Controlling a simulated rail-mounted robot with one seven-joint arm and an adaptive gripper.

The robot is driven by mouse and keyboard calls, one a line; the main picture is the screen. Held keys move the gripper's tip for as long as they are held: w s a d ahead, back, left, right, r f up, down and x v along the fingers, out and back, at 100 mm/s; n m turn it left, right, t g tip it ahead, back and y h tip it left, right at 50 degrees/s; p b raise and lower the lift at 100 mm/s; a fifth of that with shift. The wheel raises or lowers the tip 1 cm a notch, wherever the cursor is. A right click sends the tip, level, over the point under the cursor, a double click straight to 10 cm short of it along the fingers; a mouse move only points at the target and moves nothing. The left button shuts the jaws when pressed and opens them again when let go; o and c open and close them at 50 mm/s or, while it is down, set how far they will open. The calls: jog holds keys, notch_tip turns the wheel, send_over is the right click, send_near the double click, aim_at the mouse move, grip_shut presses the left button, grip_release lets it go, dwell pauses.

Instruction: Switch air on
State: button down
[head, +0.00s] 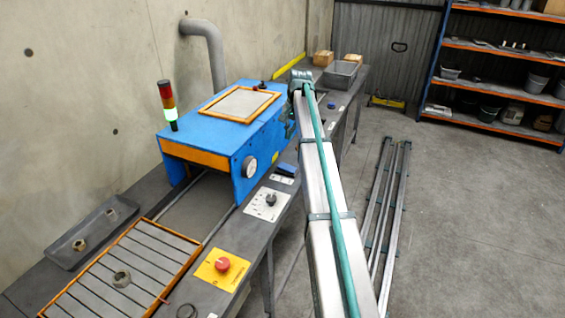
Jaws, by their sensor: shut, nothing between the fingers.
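The blue machine (222,112) stands on the long dark bench, with a round gauge (249,167) on its side. No control in view is readably marked as air. A rotary knob on a white dial plate (268,204) sits on the bench's front edge, and a small blue-and-white item (286,170) lies just beyond it. My arm reaches from the bottom of the head view to the machine's right side. My gripper (290,127) is small and dark at its far end, shut and empty. My arm partly covers the bench there, and I cannot tell whether the gripper touches anything.
A red button on a yellow plate (220,268) is at the front edge. An orange-framed slatted conveyor (128,278) and a grey tray (92,232) are at left. A lit signal tower (168,104) stands on the machine. Metal rails (377,225) lie on the floor at right.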

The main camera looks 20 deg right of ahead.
aim_at(283, 166)
jog(key=shift+f, duration=0.15)
jog(key=f+p, duration=0.1)
jog(key=f, duration=0.3)
jog(key=w+a+f+p, duration=0.1)
jog(key=f, duration=0.4)
jog(key=f+p, duration=0.1)
jog(key=f, duration=0.3)
jog(key=shift+w+a+f, duration=0.25)
jog(key=shift+w+f, duration=0.05)
jog(key=shift+f, duration=0.05)
jog(key=shift+p, duration=0.3)
jog(key=shift+w+a+f+g+h, duration=0.2)
jog(key=shift+w+f+g+h, duration=0.1)
jog(key=shift+g, duration=0.1)
jog(key=shift+s, duration=0.15)
jog(key=shift+d, duration=0.1)
jog(key=shift+s+d, duration=0.1)
jog(key=shift+s, duration=0.05)
